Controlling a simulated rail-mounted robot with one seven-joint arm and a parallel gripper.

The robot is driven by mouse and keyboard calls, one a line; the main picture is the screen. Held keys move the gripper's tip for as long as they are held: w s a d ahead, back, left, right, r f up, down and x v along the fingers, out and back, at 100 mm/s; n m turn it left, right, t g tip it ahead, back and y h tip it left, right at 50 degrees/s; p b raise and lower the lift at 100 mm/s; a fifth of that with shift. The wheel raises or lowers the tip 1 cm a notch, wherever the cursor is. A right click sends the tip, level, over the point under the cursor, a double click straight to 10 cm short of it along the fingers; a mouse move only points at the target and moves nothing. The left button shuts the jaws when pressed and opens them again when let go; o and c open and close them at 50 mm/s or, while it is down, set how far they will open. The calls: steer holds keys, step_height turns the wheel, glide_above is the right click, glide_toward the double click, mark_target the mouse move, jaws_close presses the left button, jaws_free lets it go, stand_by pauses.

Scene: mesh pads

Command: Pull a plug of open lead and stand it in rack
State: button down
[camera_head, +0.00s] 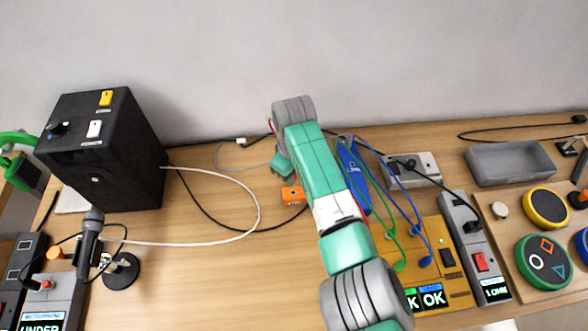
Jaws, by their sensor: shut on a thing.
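My arm reaches in from the bottom and bends at the far side. It hides its own end, so my gripper and anything in it cannot be seen. A yellow panel (452,271) has lit displays, one clearly reading OK and another partly covered. A green lead (385,215) and a blue lead (402,208) run to it, with a green plug (400,265) and a blue plug (425,261) at its left side. A blue upright piece with white marks (353,174) stands partly behind my arm; I cannot tell whether it is the rack. A small orange block (293,196) sits left of the arm.
A black box (105,150) with switches stands at the left, near a microphone (90,240). A grey power strip (474,245), a grey socket box (412,168), a grey tray (510,162) and round pads (543,262) are to the right. The table's left middle holds loose white and black cables.

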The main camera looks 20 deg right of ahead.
step_height(320, 180, down, 2)
steer(key=shift+f+b, duration=0.1)
steer(key=shift+b, duration=0.3)
steer(key=shift+p, duration=0.75)
stand_by(1.0)
steer(key=shift+f+b, duration=1.45)
steer(key=shift+f, duration=0.5)
steer(key=c, duration=1.3)
jaws_free()
steer(key=shift+o, duration=0.2)
steer(key=shift+r+p, duration=1.3)
steer(key=shift+r, duration=2.6)
